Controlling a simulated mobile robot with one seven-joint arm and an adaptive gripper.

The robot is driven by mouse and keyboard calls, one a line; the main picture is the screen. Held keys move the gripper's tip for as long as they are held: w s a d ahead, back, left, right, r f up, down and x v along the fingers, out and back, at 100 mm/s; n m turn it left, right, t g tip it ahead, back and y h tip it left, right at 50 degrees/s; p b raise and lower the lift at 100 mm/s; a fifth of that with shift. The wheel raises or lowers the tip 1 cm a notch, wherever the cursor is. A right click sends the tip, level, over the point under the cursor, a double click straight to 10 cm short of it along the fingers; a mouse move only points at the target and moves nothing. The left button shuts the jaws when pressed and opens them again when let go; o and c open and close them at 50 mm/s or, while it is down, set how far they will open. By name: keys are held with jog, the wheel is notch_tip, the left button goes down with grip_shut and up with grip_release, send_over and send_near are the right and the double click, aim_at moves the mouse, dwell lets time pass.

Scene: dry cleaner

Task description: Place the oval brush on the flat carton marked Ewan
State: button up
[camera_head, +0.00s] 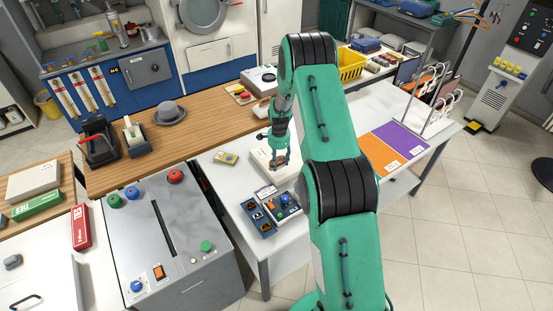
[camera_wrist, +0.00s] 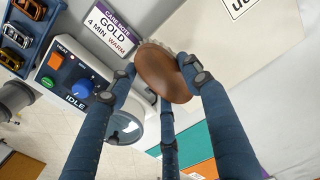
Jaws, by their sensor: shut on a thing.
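The oval brush (camera_wrist: 165,76), brown with a pale bristle fringe, is held between the fingers of my gripper (camera_wrist: 162,78) in the wrist view. In the head view my gripper (camera_head: 280,158) points down with the brush (camera_head: 280,161) at its tips. A flat pale carton (camera_head: 262,161) lies below on the white table. In the wrist view the carton (camera_wrist: 220,50) lies behind the brush, and only the end of its printed label shows, upside down. The full name is not readable. I cannot tell whether the brush touches the carton.
A control box (camera_head: 287,206) with a blue knob, a care-note card (camera_head: 265,191) and a blue tray of small items (camera_head: 258,219) stand close in front. A yellowish item (camera_head: 227,158) lies left. Orange (camera_head: 388,158) and purple (camera_head: 402,139) panels lie right.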

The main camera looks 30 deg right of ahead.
jog(key=shift+w+d+f, duration=0.1)
jog(key=shift+w+d, duration=0.3)
jog(key=shift+w, duration=0.5)
jog(key=shift+w+d+f, duration=0.1)
jog(key=shift+w+d, duration=0.25)
jog(key=shift+w, duration=0.6)
jog(key=shift+w+d+f, duration=0.1)
jog(key=shift+w+d, duration=0.3)
jog(key=shift+w, duration=0.5)
jog(key=shift+f+p, duration=0.5)
jog(key=shift+f, duration=1.25)
jog(key=shift+f, duration=0.15)
jog(key=o, duration=1.2)
jog(key=shift+r, duration=0.2)
jog(key=shift+r+b, duration=0.55)
jog(key=shift+r, duration=5.4)
